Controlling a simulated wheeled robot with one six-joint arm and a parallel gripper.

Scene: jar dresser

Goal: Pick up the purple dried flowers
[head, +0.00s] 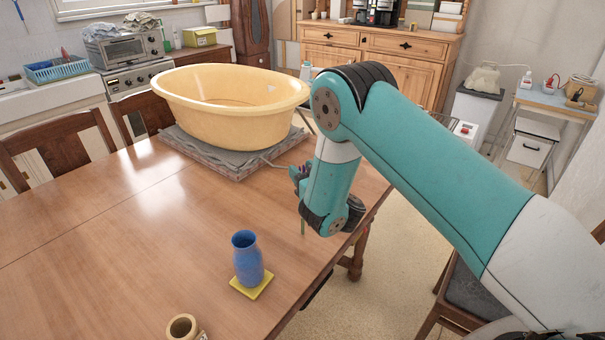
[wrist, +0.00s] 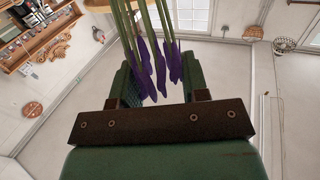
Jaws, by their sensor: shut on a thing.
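The purple dried flowers (wrist: 162,72) show in the wrist view as several purple heads on long green stems. My gripper (wrist: 157,68) is shut on them, with a finger on each side of the bunch. The heads point towards the palm and the stems run away to the top edge, where their ends are out of view. In the head view my gripper (head: 296,178) is above the right part of the table, mostly hidden behind my wrist. A bit of purple and a thin green stem show beside it.
A blue vase (head: 247,260) stands on a yellow coaster (head: 254,288) on the wooden table (head: 120,230). A large yellow tub (head: 232,112) rests on a grey slab (head: 225,162) behind. A small round-topped tan object (head: 182,327) is at the front edge. The table's left side is clear.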

